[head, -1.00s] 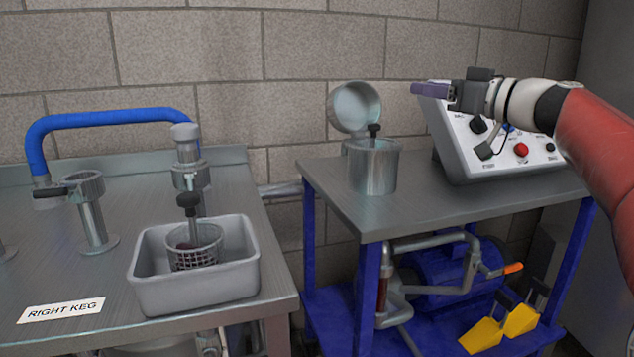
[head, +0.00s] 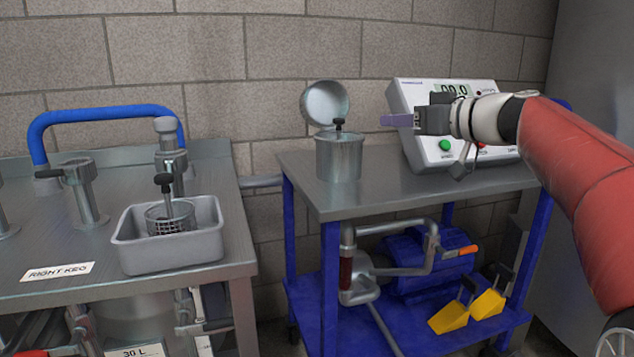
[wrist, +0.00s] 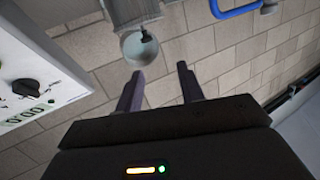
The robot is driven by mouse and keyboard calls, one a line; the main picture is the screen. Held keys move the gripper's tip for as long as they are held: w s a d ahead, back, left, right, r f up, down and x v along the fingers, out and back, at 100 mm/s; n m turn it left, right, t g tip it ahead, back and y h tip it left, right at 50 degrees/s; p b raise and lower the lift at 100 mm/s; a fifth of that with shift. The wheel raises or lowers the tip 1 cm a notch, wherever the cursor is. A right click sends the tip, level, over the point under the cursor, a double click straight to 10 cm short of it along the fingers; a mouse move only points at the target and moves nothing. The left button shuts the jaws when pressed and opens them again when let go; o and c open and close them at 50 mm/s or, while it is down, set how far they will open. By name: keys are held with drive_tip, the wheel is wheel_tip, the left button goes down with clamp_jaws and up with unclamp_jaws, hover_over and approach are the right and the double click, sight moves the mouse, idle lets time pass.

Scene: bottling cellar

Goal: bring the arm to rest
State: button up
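My gripper (head: 396,120) is held out level in the head view, in front of the control box and above the cart. In the wrist view its two fingers (wrist: 160,88) stand apart with nothing between them. My red and white arm reaches in from the right of the head view, raised clear of the cart top.
The control box (head: 404,98) stands on the blue-legged cart (head: 270,165), beside a metal pot (head: 338,160) with its lid raised. On the left, a steel bench (head: 110,262) carries a grey tub (head: 172,252) holding a strainer basket (head: 168,222). Yellow wedges (head: 450,317) lie on the lower shelf.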

drive_tip(key=s+a+f+m+g+h, duration=0.1)
drive_tip(key=s+a+f+h, duration=0.15)
drive_tip(key=f, duration=0.25)
drive_tip(key=s+a+f+m+g+h, duration=0.1)
drive_tip(key=s+a+f+g, duration=0.15)
drive_tip(key=f, duration=0.25)
drive_tip(key=s+a+f+g+h, duration=0.1)
drive_tip(key=s+a+f, duration=0.2)
drive_tip(key=a+f, duration=0.15)
drive_tip(key=s+d+f+m+g+h, duration=0.1)
drive_tip(key=s+d+f+m+h, duration=0.3)
drive_tip(key=s+f, duration=0.65)
drive_tip(key=s+d+f+m+g+h, duration=0.1)
drive_tip(key=s+d+f+m+h, duration=0.15)
drive_tip(key=s+d+f, duration=0.8)
drive_tip(key=s+a+f+b, duration=0.3)
drive_tip(key=a+f+b, duration=0.2)
drive_tip(key=f+b, duration=0.4)
wheel_tip(320, 180, up, 15)
drive_tip(key=p, duration=1.2)
drive_tip(key=shift+a+r+n+p, duration=0.2)
drive_tip(key=shift+n+p, duration=0.1)
drive_tip(key=shift+n, duration=0.15)
